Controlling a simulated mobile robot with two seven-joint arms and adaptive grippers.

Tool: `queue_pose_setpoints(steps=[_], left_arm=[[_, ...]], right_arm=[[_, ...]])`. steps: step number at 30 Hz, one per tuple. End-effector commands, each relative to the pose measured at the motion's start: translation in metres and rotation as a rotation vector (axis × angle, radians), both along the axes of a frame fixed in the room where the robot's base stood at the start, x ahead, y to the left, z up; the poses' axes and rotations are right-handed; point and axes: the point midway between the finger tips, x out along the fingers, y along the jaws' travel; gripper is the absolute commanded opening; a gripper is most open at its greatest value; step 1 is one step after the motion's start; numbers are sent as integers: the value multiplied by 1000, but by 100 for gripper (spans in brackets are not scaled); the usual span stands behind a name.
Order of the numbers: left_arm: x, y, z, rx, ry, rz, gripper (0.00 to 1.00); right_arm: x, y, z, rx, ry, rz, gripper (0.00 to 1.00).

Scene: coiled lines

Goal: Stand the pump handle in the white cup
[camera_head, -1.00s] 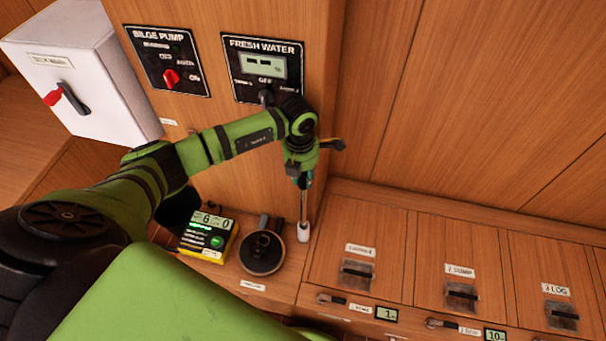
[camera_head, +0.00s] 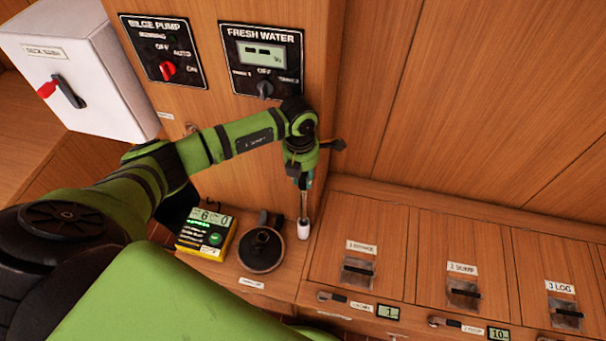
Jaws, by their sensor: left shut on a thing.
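My left gripper (camera_head: 303,183) points down at the corner of the wooden column, shut on the upper part of the pump handle. The pump handle (camera_head: 304,205) shows as a thin, pale metal rod, close to upright, below the gripper. The small white cup (camera_head: 303,230) stands on the wooden ledge directly under it. The rod's lower end meets the cup's mouth and seems to be inside it; how deep it goes is hidden. The handle's top is hidden by the gripper and wrist. My right gripper is not in view.
A round black pump fitting (camera_head: 262,252) and a yellow meter (camera_head: 206,234) sit left of the cup on the ledge (camera_head: 270,285). Labelled lockers (camera_head: 358,228) are to the right. The FRESH WATER panel (camera_head: 262,60) is behind my wrist.

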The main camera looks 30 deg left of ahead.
Motion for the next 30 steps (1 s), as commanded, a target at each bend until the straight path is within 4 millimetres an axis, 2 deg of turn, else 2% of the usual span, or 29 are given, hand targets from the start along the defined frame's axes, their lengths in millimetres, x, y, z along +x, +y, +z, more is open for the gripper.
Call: queue_pose_setpoints(steps=[30], left_arm=[[0, 0, -26, 0, -1, 0, 0]], right_arm=[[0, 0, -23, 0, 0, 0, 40]])
